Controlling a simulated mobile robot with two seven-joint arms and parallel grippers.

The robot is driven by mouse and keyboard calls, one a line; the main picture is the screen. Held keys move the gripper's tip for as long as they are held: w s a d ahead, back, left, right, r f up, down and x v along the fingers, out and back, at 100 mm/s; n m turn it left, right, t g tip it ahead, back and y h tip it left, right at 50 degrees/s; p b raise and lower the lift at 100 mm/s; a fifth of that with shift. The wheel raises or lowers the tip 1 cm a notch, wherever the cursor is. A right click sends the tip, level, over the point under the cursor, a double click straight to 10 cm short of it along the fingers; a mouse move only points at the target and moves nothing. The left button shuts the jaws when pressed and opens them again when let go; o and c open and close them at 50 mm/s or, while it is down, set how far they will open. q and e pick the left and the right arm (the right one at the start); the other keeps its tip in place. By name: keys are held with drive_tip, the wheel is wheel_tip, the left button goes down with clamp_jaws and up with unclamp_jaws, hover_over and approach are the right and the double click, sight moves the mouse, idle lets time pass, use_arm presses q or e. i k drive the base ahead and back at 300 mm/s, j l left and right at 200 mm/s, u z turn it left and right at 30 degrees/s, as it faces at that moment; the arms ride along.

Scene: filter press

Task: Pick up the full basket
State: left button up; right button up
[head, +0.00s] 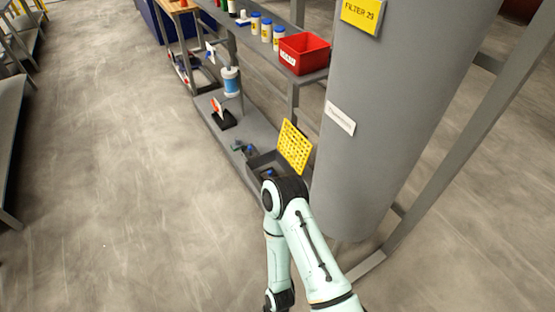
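I cannot tell for sure which thing is the full basket. A yellow perforated or grid-like piece (294,147) stands tilted at the near end of the low shelf, beside the grey column; whether it is a basket is unclear. A dark grey open bin (256,163) sits on the low shelf next to it, with small dark and blue items in and near it, partly hidden by my arm. A red bin (304,46) with a white label stands on the upper shelf. One of my arms enters from the bottom and bends back down out of frame. Neither gripper shows.
A large grey cylinder (385,110) with a yellow "FILTER 29" sign (361,14) stands at the right. White and blue bottles (266,30) line the upper shelf. A blue-white container (231,81) hangs or stands lower. The floor (110,170) at the left is clear.

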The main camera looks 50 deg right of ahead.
sight(269, 172)
drive_tip(key=i+z, duration=0.8)
drive_tip(key=i+j+z, duration=0.25)
drive_tip(key=z, duration=0.15)
drive_tip(key=i+j+z, duration=0.1)
drive_tip(key=i+z, duration=0.15)
drive_tip(key=z, duration=0.25)
drive_tip(key=i+j+z, duration=0.2)
drive_tip(key=z, duration=0.25)
drive_tip(key=i+j+z, duration=0.2)
drive_tip(key=z, duration=0.3)
drive_tip(key=i+j+z, duration=0.15)
drive_tip(key=z, duration=0.2)
drive_tip(key=i+j+z, duration=0.15)
drive_tip(key=j+z, duration=0.6)
drive_tip(key=i+j+z, duration=0.15)
drive_tip(key=j+z, duration=0.2)
drive_tip(key=i+j, duration=0.05)
